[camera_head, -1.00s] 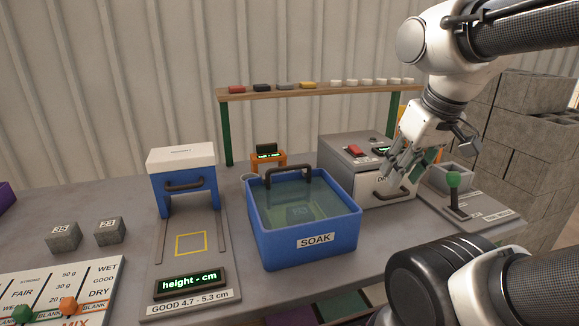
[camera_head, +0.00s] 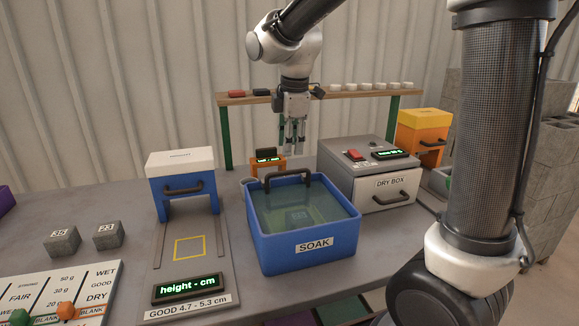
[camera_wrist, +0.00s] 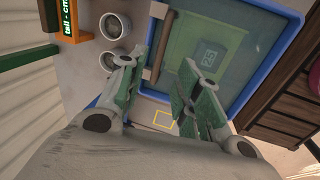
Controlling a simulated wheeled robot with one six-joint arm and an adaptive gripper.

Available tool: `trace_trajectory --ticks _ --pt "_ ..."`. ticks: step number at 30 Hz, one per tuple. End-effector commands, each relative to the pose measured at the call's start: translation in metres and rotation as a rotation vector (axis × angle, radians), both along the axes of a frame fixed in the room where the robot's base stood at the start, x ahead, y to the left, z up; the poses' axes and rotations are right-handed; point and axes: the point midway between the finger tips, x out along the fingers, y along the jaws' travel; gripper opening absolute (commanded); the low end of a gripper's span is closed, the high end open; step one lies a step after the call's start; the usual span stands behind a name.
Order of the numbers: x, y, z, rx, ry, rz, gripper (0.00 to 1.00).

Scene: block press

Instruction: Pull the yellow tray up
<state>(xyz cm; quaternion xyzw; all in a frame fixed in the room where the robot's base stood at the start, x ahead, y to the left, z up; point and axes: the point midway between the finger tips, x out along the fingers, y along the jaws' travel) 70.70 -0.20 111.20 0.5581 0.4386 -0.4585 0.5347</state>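The blue SOAK tank (camera_head: 306,257) stands on the table, filled with greenish water. A dark bar handle (camera_head: 288,173) rises above its back rim; it also shows in the wrist view (camera_wrist: 155,45). Under the water lie a yellow-green tray surface (camera_wrist: 182,40) and a numbered block (camera_wrist: 208,57), both blurred by the water. How the handle joins the tray is hidden. My gripper (camera_head: 291,148) is above and behind the tank, pointing down. Its fingers are apart and empty in the wrist view (camera_wrist: 155,78), near the handle in the picture but not touching it.
The grey dry box (camera_head: 385,186) stands right of the tank, with an orange, yellow-topped box (camera_head: 422,132) behind it. A height gauge (camera_head: 182,185) is on the left. Small cups (camera_wrist: 115,26) and an orange display (camera_head: 268,164) are behind the tank. A shelf (camera_head: 240,98) runs along the back.

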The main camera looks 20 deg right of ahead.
Motion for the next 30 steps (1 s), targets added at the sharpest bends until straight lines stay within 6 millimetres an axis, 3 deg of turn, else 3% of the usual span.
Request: trace_trajectory --ticks 5,15,27,30 --pt "0.002 0.000 -0.013 -0.010 0.003 0.045 0.33" --pt "0.012 -0.001 -0.066 -0.009 0.002 0.041 0.33" --pt "0.015 -0.001 -0.077 -0.007 0.000 0.040 0.33" --pt "0.015 -0.001 -0.077 -0.007 0.000 0.040 0.17"
